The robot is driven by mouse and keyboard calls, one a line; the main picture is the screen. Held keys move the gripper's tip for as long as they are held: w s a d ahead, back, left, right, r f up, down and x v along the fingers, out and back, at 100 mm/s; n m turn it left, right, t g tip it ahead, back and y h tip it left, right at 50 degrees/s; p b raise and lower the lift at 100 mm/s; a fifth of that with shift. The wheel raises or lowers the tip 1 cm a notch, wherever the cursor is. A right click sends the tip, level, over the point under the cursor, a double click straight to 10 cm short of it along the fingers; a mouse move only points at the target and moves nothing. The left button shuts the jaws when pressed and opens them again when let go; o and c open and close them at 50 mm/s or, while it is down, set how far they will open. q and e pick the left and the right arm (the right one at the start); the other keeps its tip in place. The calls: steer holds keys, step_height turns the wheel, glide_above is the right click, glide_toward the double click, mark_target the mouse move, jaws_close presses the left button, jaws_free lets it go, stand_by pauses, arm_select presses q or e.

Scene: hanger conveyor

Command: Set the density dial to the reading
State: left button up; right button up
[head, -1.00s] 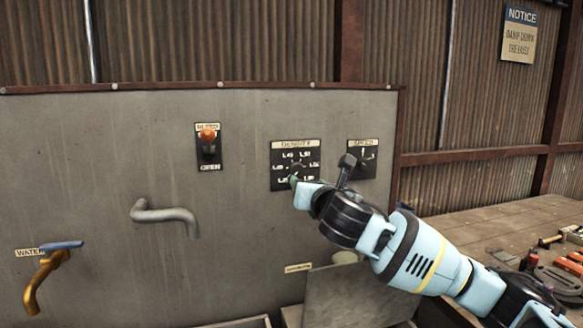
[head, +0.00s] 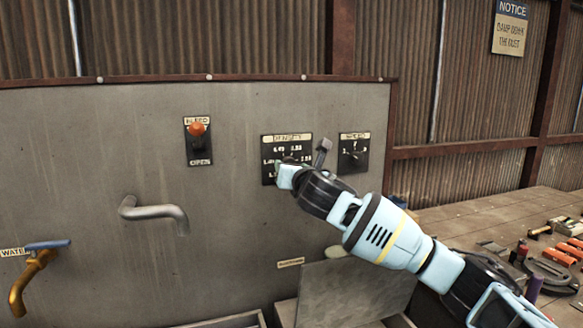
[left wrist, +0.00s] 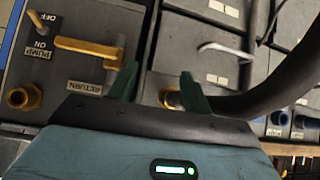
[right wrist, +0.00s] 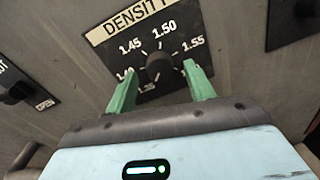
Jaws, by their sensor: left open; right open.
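The density dial shows as a black plate (head: 267,146) on the grey panel in the head view. In the right wrist view its dark round knob (right wrist: 158,66) sits among white numbers from 1.35 to 1.55. I cannot tell clearly where the knob points. My right gripper (right wrist: 161,82) is open, its green fingers spread to either side below the knob, with no visible grip on it. In the head view the right gripper (head: 283,176) covers the dial's lower part. My left gripper (left wrist: 158,77) is open and empty, seen only in the left wrist view.
A second black dial plate (head: 354,153) is right of the density dial. A bleed lever with an orange knob (head: 197,129) is to the left. A bent grey pipe (head: 153,211) and a yellow water tap (head: 30,278) project from the panel. Tools lie on the bench (head: 450,222).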

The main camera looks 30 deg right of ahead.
steer(key=shift+w+d, duration=0.2)
steer(key=shift+w, duration=0.45)
steer(key=c, duration=1)
steer(key=shift+o, duration=0.2)
